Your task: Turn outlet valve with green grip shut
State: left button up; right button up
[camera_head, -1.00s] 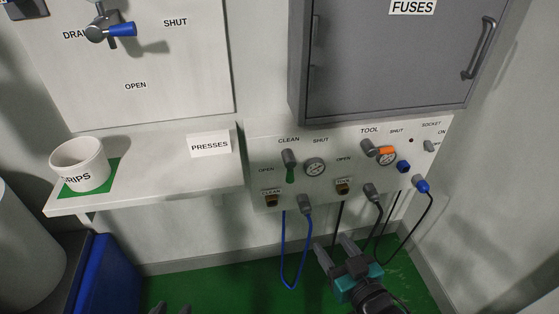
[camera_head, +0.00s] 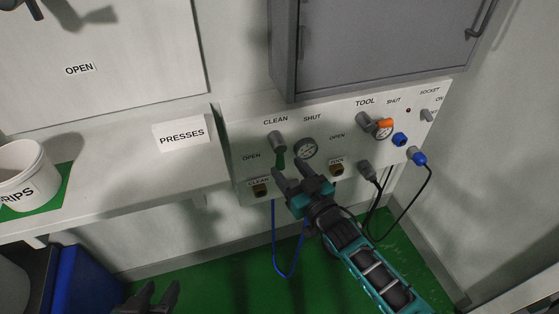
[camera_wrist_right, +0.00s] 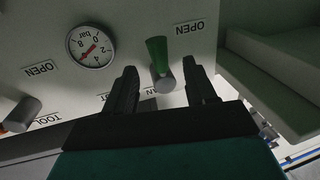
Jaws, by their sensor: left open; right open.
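The outlet valve with the green grip (camera_head: 280,158) is on the white wall panel under the label CLEAN. Its lever points down, with OPEN at its lower left and SHUT at its upper right. My right gripper (camera_head: 289,168) is open just in front of and below the valve. In the right wrist view, which is upside down, the green grip (camera_wrist_right: 157,50) and its grey knob lie between the open fingers (camera_wrist_right: 163,75), and I see no grasp. My left gripper (camera_head: 158,294) is open and empty at the bottom of the head view.
A gauge (camera_head: 306,148) sits right of the valve; it also shows in the wrist view (camera_wrist_right: 91,46). An orange-grip valve (camera_head: 382,123) is further right. Below are hose sockets and a blue hose (camera_head: 275,240). A grey fuse cabinet (camera_head: 375,45) juts out above. A shelf (camera_head: 110,210) is at left.

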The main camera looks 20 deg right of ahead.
aim_at(283, 163)
jog(key=b+x, duration=0.1)
jog(key=x, duration=0.4)
jog(key=shift+c, duration=0.5)
jog(key=shift+c, duration=0.8)
jog(key=c, duration=0.7)
